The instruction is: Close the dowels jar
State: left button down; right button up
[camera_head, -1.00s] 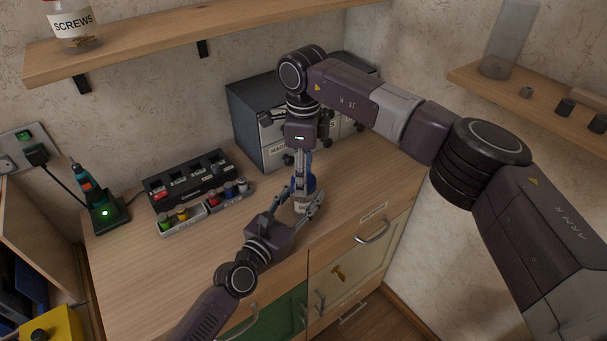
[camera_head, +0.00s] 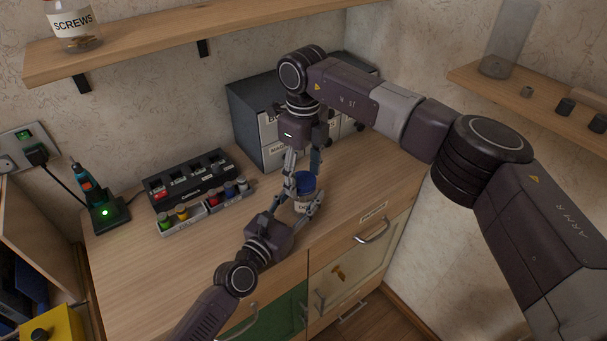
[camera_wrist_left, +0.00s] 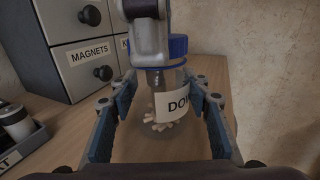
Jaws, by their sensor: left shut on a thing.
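The dowels jar (camera_head: 301,207) stands on the worktop, clear with a white label and a blue lid (camera_head: 306,183) on its top. In the left wrist view the jar (camera_wrist_left: 172,100) is upright with pale dowels at its bottom, and the lid (camera_wrist_left: 178,46) sits level on it. My left gripper (camera_head: 298,212) is shut on the jar body from the front, one finger on each side. My right gripper (camera_head: 304,170) points down over the lid with its fingers spread apart. One of its fingers hides part of the lid in the left wrist view.
A grey drawer cabinet (camera_head: 255,125) stands close behind the jar. A black rack (camera_head: 190,180) and a tray of small coloured bottles (camera_head: 207,208) lie to the left. A wooden shelf (camera_head: 180,42) hangs above. The worktop's front left is clear.

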notch_tip(320, 180, up, 12)
dwell(0.7)
pick_arm(q)
jog(key=c, duration=1)
grip_release()
jog(key=v, duration=1.2)
jog(key=shift+f, duration=0.1)
